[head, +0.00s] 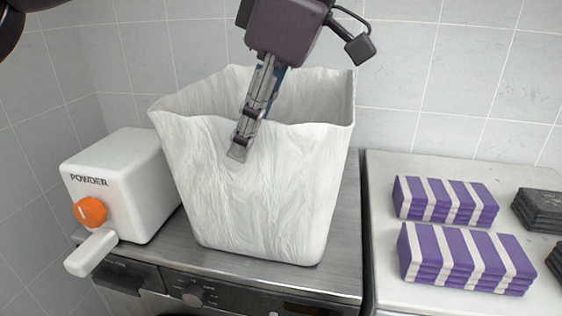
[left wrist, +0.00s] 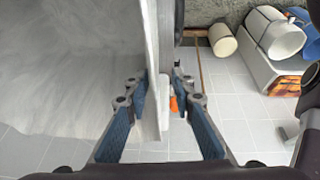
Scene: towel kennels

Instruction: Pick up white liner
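The white liner (head: 262,185) is a tall, open-topped, streaked bag standing upright on a grey metal appliance top in the head view. My left gripper (head: 242,145) points down at its near rim, with one finger visible outside the wall. In the left wrist view, the liner's wall (left wrist: 152,65) runs between the two blue-padded fingers of my left gripper (left wrist: 160,85). A gap shows between the wall and the right-hand finger, so the gripper looks open around the wall. The liner's bottom inside is hidden in the head view. My right gripper is not in view.
A white powder box (head: 125,185) with an orange knob stands close left of the liner. Stacks of purple-and-white striped towels (head: 465,262) and dark towels (head: 541,210) lie on the white counter (head: 440,170) at right. A tiled wall is behind.

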